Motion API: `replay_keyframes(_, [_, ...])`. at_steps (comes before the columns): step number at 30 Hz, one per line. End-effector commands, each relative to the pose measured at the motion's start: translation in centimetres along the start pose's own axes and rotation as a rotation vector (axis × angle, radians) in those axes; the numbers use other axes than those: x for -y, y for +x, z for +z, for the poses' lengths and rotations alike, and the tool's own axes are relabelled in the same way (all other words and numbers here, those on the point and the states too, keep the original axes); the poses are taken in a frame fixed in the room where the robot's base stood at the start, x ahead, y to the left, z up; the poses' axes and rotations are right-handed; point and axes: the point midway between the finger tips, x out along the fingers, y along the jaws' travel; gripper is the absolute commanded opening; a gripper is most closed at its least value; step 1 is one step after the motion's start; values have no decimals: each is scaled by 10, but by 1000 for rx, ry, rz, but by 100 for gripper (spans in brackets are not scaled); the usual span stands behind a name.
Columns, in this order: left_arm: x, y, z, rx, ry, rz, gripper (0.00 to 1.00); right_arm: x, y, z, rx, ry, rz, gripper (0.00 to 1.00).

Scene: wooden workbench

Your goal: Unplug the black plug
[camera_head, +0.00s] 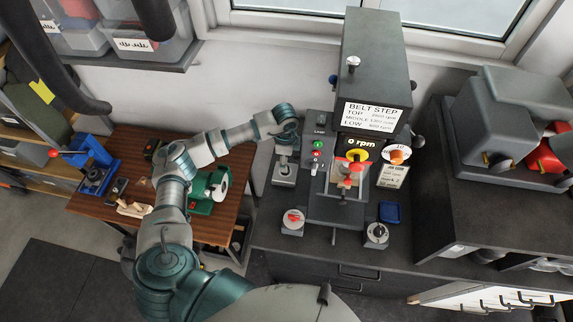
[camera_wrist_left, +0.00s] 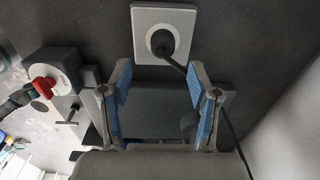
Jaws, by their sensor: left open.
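In the left wrist view the black plug (camera_wrist_left: 162,42) sits in a white square socket (camera_wrist_left: 142,14) on a dark surface. Its black cable (camera_wrist_left: 232,135) runs down to the right past my right-hand finger. My left gripper (camera_wrist_left: 159,76) is open, with blue pads, and nothing is between its fingertips. The plug lies just beyond the fingertips, about midway between them, and appears apart from them. In the head view my left gripper (camera_head: 285,158) is over the dark bench, left of the machine. The plug is not discernible there. My right gripper is not in view.
The belt machine (camera_head: 376,70) stands right of my left gripper. A red-knob box (camera_head: 292,222) is on the bench, also in the left wrist view (camera_wrist_left: 45,85). Another knob box (camera_head: 376,235) and a blue tray (camera_head: 390,212) lie farther right. A wooden table (camera_head: 225,225) is at left.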

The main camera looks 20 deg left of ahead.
Motion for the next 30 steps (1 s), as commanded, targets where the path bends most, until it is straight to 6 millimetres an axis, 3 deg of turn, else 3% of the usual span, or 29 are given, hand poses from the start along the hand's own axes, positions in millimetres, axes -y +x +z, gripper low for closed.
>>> replay_keyframes(3, [-1, 25, 0, 2, 1, 2, 61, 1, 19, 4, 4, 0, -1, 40])
replay_keyframes(12, [0, 57, -1, 1, 0, 1, 61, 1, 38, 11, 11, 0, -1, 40])
replay_keyframes(30, [0, 58, 0, 1, 0, 0, 61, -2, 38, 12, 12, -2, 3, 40])
